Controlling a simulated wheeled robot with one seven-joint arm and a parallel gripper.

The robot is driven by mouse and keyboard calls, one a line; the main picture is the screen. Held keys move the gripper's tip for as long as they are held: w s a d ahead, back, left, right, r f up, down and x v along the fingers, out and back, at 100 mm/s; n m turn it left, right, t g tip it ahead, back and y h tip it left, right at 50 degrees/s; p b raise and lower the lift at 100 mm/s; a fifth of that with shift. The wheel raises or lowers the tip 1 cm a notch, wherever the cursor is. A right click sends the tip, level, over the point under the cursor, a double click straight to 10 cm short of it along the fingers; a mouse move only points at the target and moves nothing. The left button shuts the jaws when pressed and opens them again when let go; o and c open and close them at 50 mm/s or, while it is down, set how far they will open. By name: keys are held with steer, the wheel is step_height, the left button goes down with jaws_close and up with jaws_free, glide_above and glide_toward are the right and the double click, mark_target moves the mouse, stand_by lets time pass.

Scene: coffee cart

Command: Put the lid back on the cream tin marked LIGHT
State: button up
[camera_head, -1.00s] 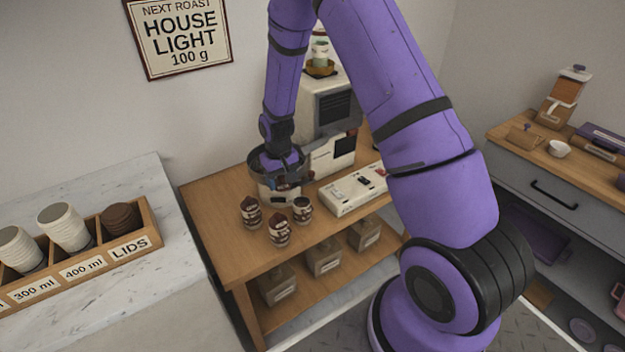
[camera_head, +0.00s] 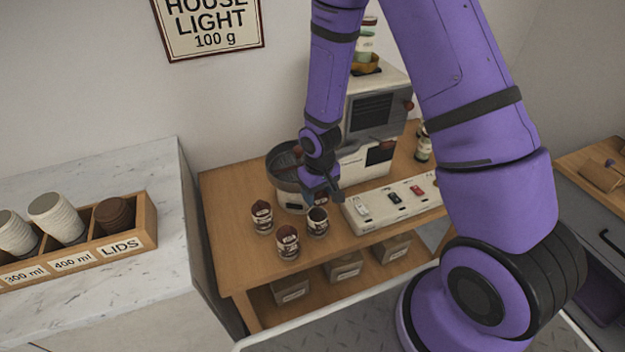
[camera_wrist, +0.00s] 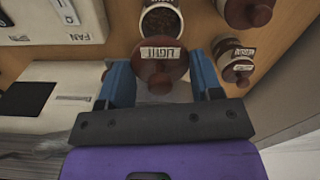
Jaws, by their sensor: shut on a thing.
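My gripper (camera_wrist: 160,72) is shut on a brown round lid with a knob, marked LIGHT (camera_wrist: 160,52), in the wrist view. An open tin (camera_wrist: 162,20) with dark contents lies just beyond the lid in that view; its own label is not readable. In the head view the open tin (camera_head: 317,222) stands on the wooden table, and my gripper (camera_head: 325,190) is just above and behind it. The lid is apart from the tin's mouth as far as I can see; the exact height is hard to tell.
Two lidded tins (camera_head: 262,217) (camera_head: 288,243) stand close to the left of the open one. A white switch panel (camera_head: 395,205) is to the right. A roaster with a round pan (camera_head: 288,170) stands behind. A crate marked LIDS (camera_head: 125,240) is on the left marble counter.

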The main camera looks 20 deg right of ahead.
step_height(320, 180, down, 6)
steer(key=shift+f, duration=0.2)
stand_by(0.6)
steer(key=shift+a+f, duration=0.1)
steer(key=shift+f, duration=0.05)
stand_by(2.0)
steer(key=o, duration=1.2)
steer(key=shift+r, duration=3.5)
jaws_close()
